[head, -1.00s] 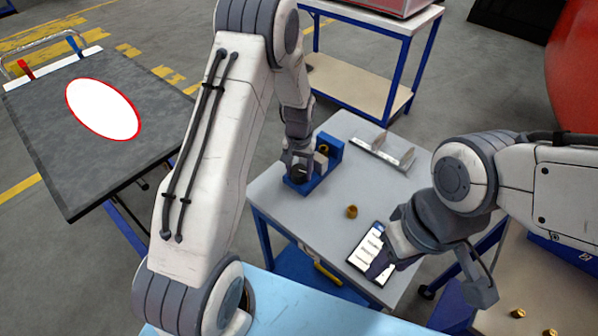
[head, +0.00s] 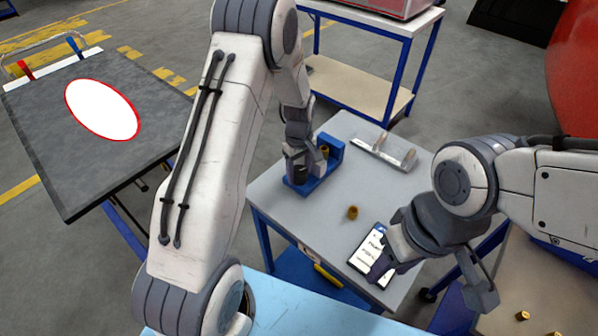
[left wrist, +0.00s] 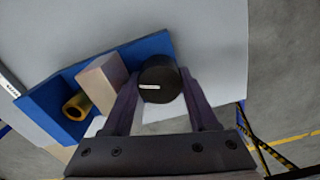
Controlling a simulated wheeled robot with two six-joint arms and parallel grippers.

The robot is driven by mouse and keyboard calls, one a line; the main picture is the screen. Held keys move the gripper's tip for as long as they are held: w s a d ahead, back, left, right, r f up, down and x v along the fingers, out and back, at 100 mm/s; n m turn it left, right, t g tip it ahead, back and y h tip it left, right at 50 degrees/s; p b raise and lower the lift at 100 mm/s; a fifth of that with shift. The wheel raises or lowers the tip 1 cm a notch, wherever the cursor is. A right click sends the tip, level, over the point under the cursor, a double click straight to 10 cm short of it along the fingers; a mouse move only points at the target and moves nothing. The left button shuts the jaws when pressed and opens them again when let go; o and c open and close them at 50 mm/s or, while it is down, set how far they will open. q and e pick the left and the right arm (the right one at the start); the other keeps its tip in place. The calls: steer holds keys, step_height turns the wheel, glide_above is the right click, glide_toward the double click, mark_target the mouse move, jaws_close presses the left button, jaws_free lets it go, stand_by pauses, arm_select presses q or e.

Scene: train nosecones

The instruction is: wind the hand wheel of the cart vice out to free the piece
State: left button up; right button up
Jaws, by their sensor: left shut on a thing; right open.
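The blue cart vice (head: 330,148) stands on the grey cart top (head: 290,205). My left gripper (head: 297,176) is at its near end. In the left wrist view the vice (left wrist: 150,48) shows a black hand wheel (left wrist: 160,80) with a white mark, and my left gripper (left wrist: 160,105) is shut on it, a finger on each side. A tan block (left wrist: 102,80) sits beside the wheel, and a brass-coloured hollow piece (left wrist: 77,107) lies between it and the blue end wall. My right gripper (head: 385,265) is open above a dark tablet (head: 372,250); its fingertips are partly hidden.
A brass piece (head: 352,212) stands alone on the cart top. A metal tray (head: 384,152) lies at the back. A dark table (head: 60,150) with a white, red-rimmed disc is at left. More brass pieces (head: 522,315) lie at lower right.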

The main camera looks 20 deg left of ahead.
mark_target(299, 171)
arm_select(q)
steer(key=shift+w+r+n, duration=0.1)
steer(key=shift+n, duration=1)
steer(key=o, duration=1.4)
steer(key=shift+a, duration=0.1)
steer(key=shift+c, duration=0.2)
steer(key=shift+w+r, duration=0.1)
steer(key=shift+r+p, duration=0.35)
steer(key=shift+r, duration=0.05)
steer(key=r+p, duration=0.3)
steer(key=r, duration=0.1)
steer(key=r+p, duration=0.2)
steer(key=r, duration=0.1)
steer(key=shift+s+p, duration=0.3)
